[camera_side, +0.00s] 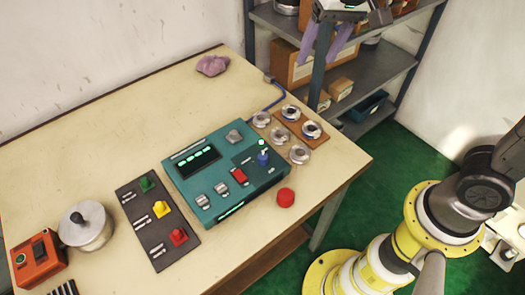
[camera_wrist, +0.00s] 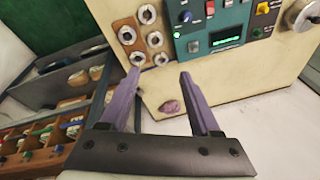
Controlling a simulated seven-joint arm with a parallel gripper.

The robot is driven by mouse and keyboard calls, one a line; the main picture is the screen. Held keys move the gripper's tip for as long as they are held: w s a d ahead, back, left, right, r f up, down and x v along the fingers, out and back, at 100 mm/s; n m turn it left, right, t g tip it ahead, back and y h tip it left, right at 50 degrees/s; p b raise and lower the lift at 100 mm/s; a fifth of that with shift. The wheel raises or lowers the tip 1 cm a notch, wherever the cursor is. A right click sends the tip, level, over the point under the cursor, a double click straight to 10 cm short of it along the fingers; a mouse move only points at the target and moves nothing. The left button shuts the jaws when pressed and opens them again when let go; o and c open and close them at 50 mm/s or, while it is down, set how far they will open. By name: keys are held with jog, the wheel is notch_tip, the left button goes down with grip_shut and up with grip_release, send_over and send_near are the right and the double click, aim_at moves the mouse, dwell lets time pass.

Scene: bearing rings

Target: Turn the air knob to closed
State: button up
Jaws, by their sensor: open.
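Labels are too small to read, so I cannot tell which is the air knob. My gripper (camera_side: 317,60) is high at the top right, away from both panels. Its two purple fingers are apart and empty in the wrist view (camera_wrist: 160,74). The teal box also shows there (camera_wrist: 237,22).
Metal bearing rings (camera_side: 291,111) sit on and beside a brown board behind the box. A red cylinder (camera_side: 286,197) stands near the table's front edge. A lidded pot (camera_side: 86,226), an orange box (camera_side: 37,260) and a purple lump (camera_side: 212,65) are also on the table. Shelves (camera_side: 375,72) stand behind.

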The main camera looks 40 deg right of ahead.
jog(key=w+a+f+n+g, duration=0.1)
jog(key=w+a+f+g, duration=0.1)
jog(key=w+a+f, duration=0.45)
jog(key=n+g+h, duration=0.1)
send_near(262, 156)
notch_tip(262, 156, down, 9)
jog(key=shift+s+d+r, duration=0.1)
jog(key=shift+d+r, duration=0.05)
jog(key=shift+c, duration=0.3)
grip_shut()
